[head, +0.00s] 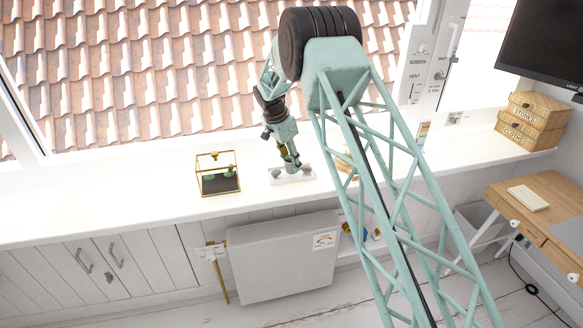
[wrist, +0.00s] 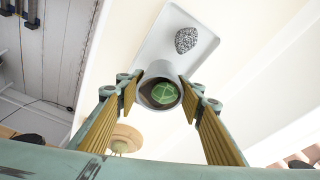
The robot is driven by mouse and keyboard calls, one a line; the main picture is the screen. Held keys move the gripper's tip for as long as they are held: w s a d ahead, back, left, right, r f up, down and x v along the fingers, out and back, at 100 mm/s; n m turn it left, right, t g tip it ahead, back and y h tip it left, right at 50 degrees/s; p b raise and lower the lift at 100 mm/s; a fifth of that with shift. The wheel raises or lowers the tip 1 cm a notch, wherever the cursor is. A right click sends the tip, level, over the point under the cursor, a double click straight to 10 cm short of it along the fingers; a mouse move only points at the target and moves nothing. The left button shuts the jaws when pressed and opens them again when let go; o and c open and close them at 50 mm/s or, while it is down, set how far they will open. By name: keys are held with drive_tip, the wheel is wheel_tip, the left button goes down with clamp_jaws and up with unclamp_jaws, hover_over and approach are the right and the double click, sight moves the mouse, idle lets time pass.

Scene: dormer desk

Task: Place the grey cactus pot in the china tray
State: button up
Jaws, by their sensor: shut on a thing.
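The grey cactus pot (wrist: 147,93), round with a green cactus in it, is between my gripper's two pads (wrist: 160,100) in the wrist view. My gripper is shut on it. The white china tray (wrist: 153,52) extends beyond the pot, and the pot overlaps its near end. I cannot tell whether the pot touches the tray. A speckled black-and-white, egg-shaped thing (wrist: 186,40) lies in the tray. In the head view my gripper (head: 292,164) is low over the tray (head: 290,181) on the white sill, largely hiding the pot.
A gold-framed glass terrarium (head: 218,183) stands left of the tray. A round wooden thing (wrist: 126,137) is near my gripper, partly hidden by my arm in the head view. Wooden boxes (head: 531,122) stand at the sill's far right. The sill's left part is clear.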

sight(285, 161)
drive_tip(key=shift+f, duration=0.85)
drive_tip(key=shift+f, duration=0.15)
drive_tip(key=o, duration=0.9)
drive_tip(key=shift+o, duration=0.2)
drive_tip(key=shift+p+v, duration=0.5)
drive_tip(key=shift+v, duration=5.6)
